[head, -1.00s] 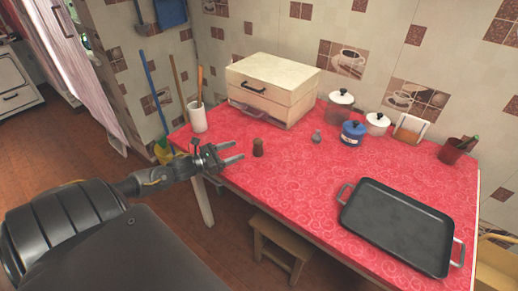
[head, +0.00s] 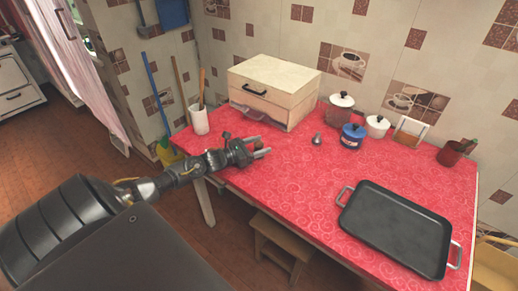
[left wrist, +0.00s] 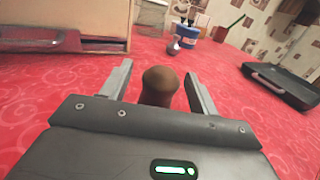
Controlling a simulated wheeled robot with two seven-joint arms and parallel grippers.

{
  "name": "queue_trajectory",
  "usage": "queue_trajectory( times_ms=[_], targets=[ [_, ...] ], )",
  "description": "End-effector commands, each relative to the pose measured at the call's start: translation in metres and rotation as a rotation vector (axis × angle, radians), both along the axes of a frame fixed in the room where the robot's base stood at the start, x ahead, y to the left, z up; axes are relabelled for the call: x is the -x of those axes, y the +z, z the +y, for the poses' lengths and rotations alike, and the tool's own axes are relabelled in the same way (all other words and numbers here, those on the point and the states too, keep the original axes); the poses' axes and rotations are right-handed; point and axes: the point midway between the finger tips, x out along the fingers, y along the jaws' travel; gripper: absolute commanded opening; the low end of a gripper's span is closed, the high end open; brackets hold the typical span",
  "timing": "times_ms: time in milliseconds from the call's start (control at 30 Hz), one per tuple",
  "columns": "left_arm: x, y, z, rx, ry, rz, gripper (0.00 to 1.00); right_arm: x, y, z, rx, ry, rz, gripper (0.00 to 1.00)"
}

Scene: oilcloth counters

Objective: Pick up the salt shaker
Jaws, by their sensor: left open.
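A small brown shaker (head: 257,145) with a rounded top stands on the red tablecloth near the table's left front edge; I take it as the salt shaker. In the left wrist view the brown shaker (left wrist: 160,86) is between the two fingers, with a gap to each side. Its lower part is hidden behind my gripper body. My left gripper (head: 263,149) is open around it, low over the cloth. The gripper's fingers (left wrist: 158,72) point away from the wrist camera. My right gripper is not in view.
A small grey metallic item (head: 316,139) stands farther right, beside a blue pot (head: 353,137). A cream drawer box (head: 273,91) is behind the shaker, and a white utensil cup (head: 199,120) is to its left. A dark tray (head: 395,228) lies on the right. The cloth's middle is clear.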

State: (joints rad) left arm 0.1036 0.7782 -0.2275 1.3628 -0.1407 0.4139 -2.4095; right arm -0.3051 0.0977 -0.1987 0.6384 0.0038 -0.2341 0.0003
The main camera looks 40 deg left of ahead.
Motion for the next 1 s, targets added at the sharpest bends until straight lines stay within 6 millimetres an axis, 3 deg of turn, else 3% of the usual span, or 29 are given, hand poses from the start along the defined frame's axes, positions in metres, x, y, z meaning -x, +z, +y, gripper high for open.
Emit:
queue_trajectory(
  times_ms=[233, 600, 1000],
  targets=[
    [-0.001, -0.001, -0.001, 0.000, 0.000, 0.001, 0.58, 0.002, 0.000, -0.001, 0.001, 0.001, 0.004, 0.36],
    [-0.001, 0.000, 0.000, 0.000, -0.001, 0.000, 0.12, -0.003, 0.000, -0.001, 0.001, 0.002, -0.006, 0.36],
    [-0.001, 0.010, 0.000, -0.003, -0.001, -0.002, 0.12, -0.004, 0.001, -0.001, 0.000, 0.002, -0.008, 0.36]
  ],
)
